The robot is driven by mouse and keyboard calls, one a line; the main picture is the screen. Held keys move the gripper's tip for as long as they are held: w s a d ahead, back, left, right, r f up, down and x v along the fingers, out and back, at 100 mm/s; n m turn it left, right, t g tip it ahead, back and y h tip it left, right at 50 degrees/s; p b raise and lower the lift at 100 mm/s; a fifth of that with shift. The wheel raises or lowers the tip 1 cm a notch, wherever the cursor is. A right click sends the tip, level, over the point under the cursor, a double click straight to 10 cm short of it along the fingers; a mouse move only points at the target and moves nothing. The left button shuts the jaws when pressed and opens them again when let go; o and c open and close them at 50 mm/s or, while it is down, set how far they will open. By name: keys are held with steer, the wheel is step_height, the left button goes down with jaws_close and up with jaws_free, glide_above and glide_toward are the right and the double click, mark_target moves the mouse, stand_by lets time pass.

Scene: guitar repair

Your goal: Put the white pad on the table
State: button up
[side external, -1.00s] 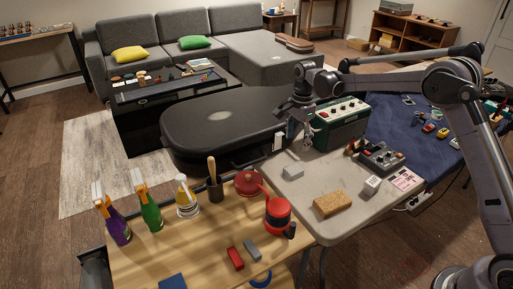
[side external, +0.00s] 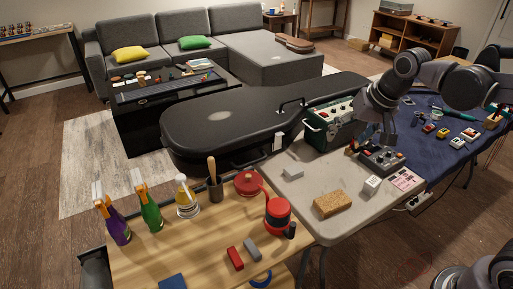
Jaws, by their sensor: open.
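A small whitish block (side external: 293,173), which looks like the white pad, lies flat on the light grey table (side external: 290,211) near its left edge. A second small white block (side external: 371,185) sits on the same table farther right. My gripper (side external: 388,138) is above the back right part of the table, over the grey control box, well apart from the whitish block. It is open. Its fingertips are small and partly lost against the dark things behind.
A tan sponge-like block (side external: 332,204) and a grey control box (side external: 382,160) with knobs lie on the table. A green amplifier (side external: 329,125) stands behind. A black guitar case (side external: 228,119) borders the left. The table's middle is clear.

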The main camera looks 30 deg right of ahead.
steer(key=s+f+n+t, duration=0.2)
steer(key=s+n, duration=0.3)
steer(key=s, duration=0.4)
steer(key=shift+s+a+f+n, duration=0.25)
steer(key=shift+f+n, duration=0.15)
steer(key=shift+f, duration=0.45)
